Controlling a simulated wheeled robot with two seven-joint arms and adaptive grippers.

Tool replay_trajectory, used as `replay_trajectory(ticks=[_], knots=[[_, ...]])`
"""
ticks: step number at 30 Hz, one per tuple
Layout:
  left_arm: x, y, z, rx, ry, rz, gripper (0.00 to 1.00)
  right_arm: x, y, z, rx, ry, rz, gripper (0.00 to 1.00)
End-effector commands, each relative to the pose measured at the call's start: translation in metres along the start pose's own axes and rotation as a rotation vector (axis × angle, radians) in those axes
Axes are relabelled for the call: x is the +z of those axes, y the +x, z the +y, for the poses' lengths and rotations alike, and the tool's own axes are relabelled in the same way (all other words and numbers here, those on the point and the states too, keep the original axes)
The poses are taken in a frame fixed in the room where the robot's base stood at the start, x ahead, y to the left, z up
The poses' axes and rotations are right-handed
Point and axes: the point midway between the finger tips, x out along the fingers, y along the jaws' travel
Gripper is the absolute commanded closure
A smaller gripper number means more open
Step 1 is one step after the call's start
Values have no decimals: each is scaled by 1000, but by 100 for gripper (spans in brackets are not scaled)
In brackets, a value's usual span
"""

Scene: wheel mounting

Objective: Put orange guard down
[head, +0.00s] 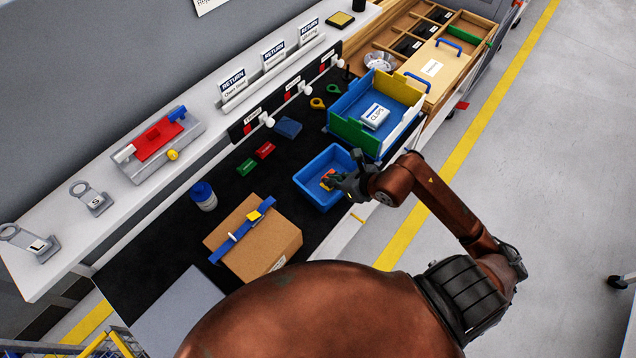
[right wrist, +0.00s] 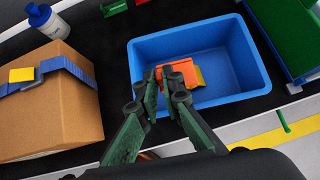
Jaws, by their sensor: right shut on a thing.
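The orange guard (right wrist: 178,72) is at the tips of my right gripper (right wrist: 163,88), which is shut on it. In the right wrist view it shows over the inside of a blue bin (right wrist: 200,40); I cannot tell whether it touches the bin floor. In the head view the orange guard (head: 328,180) shows small beside my right gripper (head: 343,183), above the blue bin (head: 310,197). A yellow piece lies against the guard's right side in the wrist view. My left gripper is not in view.
A cardboard box (head: 270,245) with a blue strap stands left of the bin, near a blue-capped bottle (head: 204,196). A larger blue, green and yellow tray (head: 350,137) stands behind the bin. Red and green blocks lie on the black mat (head: 225,170), which has free room around them.

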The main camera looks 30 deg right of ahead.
Motion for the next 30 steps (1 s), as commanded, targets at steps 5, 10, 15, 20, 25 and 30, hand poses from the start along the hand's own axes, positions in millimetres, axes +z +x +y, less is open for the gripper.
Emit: replay_trajectory(ticks=[5,10,15,20,25,30], knots=[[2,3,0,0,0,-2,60,1,45,1,3,3,3,100],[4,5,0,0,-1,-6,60,-1,72,0,1,2,1,100],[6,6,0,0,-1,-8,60,-2,82,0,0,0,1,100],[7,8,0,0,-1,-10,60,-11,99,0,2,4,5,100],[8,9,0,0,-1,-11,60,-25,113,0,0,1,3,100],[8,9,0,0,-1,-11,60,-24,113,0,0,-1,1,100]])
